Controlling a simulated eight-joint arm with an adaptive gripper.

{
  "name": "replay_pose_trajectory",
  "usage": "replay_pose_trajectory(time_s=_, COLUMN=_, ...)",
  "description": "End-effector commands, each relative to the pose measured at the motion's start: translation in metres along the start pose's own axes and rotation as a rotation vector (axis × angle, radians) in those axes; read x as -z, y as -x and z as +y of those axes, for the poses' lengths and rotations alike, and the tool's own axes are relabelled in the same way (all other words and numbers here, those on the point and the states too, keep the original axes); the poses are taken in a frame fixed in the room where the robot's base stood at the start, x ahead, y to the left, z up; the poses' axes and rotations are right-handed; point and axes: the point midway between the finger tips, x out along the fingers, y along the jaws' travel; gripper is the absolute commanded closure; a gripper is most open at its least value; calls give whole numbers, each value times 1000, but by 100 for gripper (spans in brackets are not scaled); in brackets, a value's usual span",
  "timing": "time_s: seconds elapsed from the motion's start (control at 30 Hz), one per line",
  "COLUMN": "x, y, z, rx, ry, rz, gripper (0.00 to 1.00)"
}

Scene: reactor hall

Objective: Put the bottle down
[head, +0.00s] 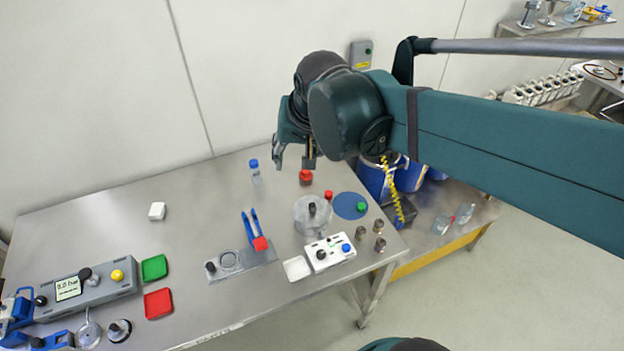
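A small clear bottle with a blue cap (256,172) appears upright on the steel table (110,215), near the back edge. A red-capped container (305,177) is just to its right, below my gripper's right finger. My gripper (295,158) hangs over the back of the table, between and above these two. Its fingers are spread apart, and I see nothing held between them. The blue-capped bottle is to the left of the fingers and apart from them in the picture. The task does not say which bottle is meant.
A clear round vessel (312,214), a blue disc (349,206) and a white control box (328,252) are in front of my gripper. Blue-handled tongs (254,230) lie left of them. Red (158,303) and green (154,268) trays are further left. The table's back left is mostly clear.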

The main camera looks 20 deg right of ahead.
Motion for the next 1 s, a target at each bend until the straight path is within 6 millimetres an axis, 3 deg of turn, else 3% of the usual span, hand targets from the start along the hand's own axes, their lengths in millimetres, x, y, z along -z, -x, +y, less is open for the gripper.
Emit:
replay_pose_trajectory(time_s=0.6, x=-74, y=25, z=39, rx=21, ry=294, rz=131, gripper=61)
replay_pose_trajectory(time_s=1.0, x=-90, y=26, z=47, rx=20, ry=367, rz=165, gripper=61)
